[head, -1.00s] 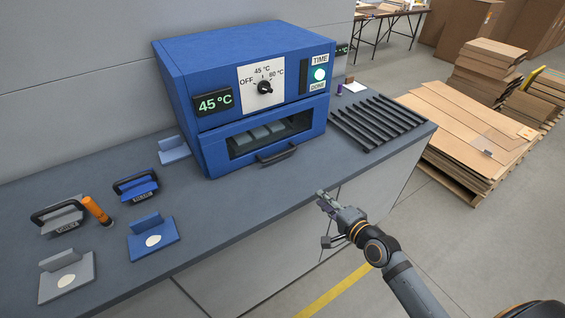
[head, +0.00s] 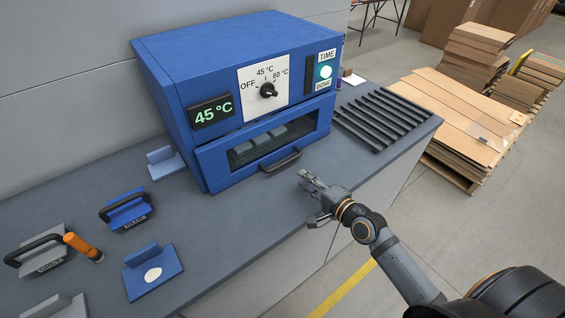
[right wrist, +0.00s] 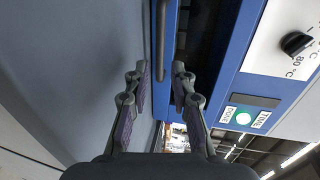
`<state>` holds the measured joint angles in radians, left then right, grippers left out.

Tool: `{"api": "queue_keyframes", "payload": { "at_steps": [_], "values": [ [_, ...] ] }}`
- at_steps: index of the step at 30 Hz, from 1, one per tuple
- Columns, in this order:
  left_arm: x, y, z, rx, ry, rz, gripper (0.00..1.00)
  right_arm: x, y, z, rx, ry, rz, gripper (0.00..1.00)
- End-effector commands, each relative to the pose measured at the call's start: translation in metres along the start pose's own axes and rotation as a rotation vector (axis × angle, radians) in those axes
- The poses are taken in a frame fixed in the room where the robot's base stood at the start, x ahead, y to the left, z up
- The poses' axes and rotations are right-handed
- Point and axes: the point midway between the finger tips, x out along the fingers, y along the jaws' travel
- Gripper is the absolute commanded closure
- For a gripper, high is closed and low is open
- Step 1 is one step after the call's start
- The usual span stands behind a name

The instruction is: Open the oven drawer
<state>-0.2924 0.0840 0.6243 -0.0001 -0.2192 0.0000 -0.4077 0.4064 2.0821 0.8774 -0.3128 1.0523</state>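The blue oven (head: 170,75) stands on the grey counter. Its drawer (head: 215,172) has a dark window, sits at the bottom of the front and looks shut. The drawer's dark bar handle (head: 281,161) is below the window. My right gripper (head: 311,197) is open and empty, in front of the handle and to its lower right, apart from it in the head view. In the right wrist view, the handle (right wrist: 160,30) lies lengthwise ahead of the gap between the open fingers of the right gripper (right wrist: 161,70). My left gripper is out of view.
A black slatted rack (head: 385,118) lies right of the oven. Blue and grey handled blocks, an orange-handled tool (head: 80,246) and a blue bracket (head: 152,270) are at the left. The counter (head: 235,220) before the drawer is clear. Cardboard stacks (head: 470,125) stand beyond.

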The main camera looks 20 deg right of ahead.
Motion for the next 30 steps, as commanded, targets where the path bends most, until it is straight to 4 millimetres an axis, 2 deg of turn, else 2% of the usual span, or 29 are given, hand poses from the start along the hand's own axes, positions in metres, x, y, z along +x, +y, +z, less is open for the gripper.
{"api": "queue_keyframes", "payload": {
  "at_steps": [7, 12, 15, 19, 26, 27, 30],
  "values": [
    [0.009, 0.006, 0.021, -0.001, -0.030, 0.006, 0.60, 0.046, 0.000, 0.000, 0.007, 0.002, -0.006, 0.76],
    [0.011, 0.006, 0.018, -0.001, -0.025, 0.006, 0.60, 0.080, -0.002, 0.001, 0.005, -0.001, -0.005, 0.76],
    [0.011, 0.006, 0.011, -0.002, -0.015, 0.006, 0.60, 0.092, -0.001, 0.000, 0.003, 0.000, -0.002, 0.76],
    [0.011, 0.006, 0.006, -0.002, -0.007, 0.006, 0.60, 0.101, 0.000, 0.001, 0.002, -0.001, 0.000, 0.76],
    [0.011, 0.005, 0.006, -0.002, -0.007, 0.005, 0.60, 0.102, 0.000, 0.001, 0.001, -0.001, 0.000, 0.76],
    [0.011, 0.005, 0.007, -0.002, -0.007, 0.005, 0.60, 0.102, 0.000, 0.001, 0.001, -0.001, 0.000, 0.77],
    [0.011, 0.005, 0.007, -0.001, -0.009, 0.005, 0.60, 0.102, 0.000, 0.001, 0.001, -0.001, 0.000, 0.91]
  ]
}}
